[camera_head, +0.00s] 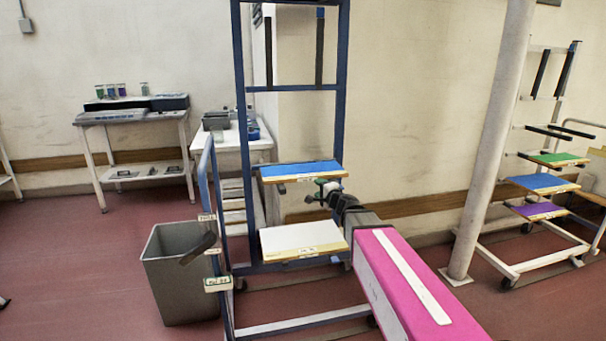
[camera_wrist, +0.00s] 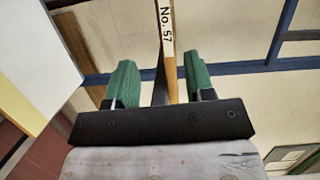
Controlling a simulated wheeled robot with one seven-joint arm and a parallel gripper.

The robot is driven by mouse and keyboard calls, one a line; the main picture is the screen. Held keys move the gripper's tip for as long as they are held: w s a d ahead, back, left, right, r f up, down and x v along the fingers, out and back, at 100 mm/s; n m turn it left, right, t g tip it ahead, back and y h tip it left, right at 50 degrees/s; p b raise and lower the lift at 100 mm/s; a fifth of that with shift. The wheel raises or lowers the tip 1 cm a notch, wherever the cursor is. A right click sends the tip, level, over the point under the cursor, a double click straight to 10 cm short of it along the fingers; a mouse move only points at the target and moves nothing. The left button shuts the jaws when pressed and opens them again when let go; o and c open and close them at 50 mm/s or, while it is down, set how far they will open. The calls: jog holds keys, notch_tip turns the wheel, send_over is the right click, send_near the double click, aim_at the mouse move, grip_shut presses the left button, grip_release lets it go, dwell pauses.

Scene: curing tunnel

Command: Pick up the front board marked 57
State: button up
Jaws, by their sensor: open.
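My gripper (camera_wrist: 157,85) is open, one finger on each side of the edge with gaps. In the head view my gripper (camera_head: 327,188) is at the board's right front; whether the fingers overlap the board is unclear.
A cream board (camera_head: 290,238) lies on the rack's lower level, close below my gripper. The blue rack frame (camera_head: 240,120) stands around both. A grey bin (camera_head: 178,275) is at left, and a pole (camera_head: 488,150) and second rack with several boards at right.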

aim_at(307, 174)
jog(key=shift+m+t, duration=0.3)
jog(key=shift+m, duration=0.1)
jog(key=x, duration=1.1)
jog(key=shift+w+d+r, duration=0.2)
jog(key=shift+w+r, duration=0.05)
jog(key=shift+w, duration=0.05)
jog(key=shift+c, duration=0.3)
grip_shut()
